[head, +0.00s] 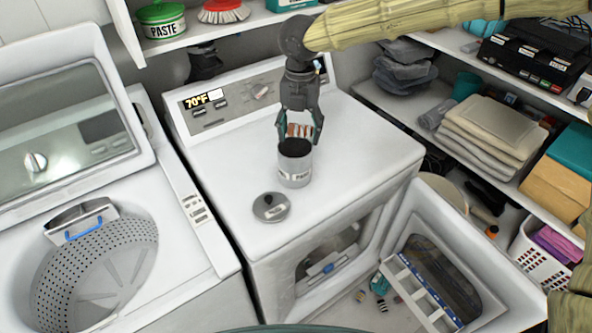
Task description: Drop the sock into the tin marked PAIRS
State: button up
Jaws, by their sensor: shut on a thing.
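My gripper (300,134) points down just above the tin's mouth. It is shut on a small sock (298,130), striped in reddish and pale tones, which is partly hidden between the fingers. The sock looks to be over the opening; I cannot tell whether its lower end is inside the rim. A round grey lid with a dark knob (270,207) lies on the dryer top in front of the tin.
The dryer top (360,150) is clear to the right of the tin. The dryer door (450,270) hangs open, with small striped items (381,304) on the floor beside it. An open washer (95,270) stands left. Shelves with folded towels (490,130) are at right.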

jog(key=o, duration=0.9)
jog(key=shift+o, duration=0.2)
notch_tip(320, 180, up, 12)
jog(key=shift+s+f, duration=0.1)
dwell(0.5)
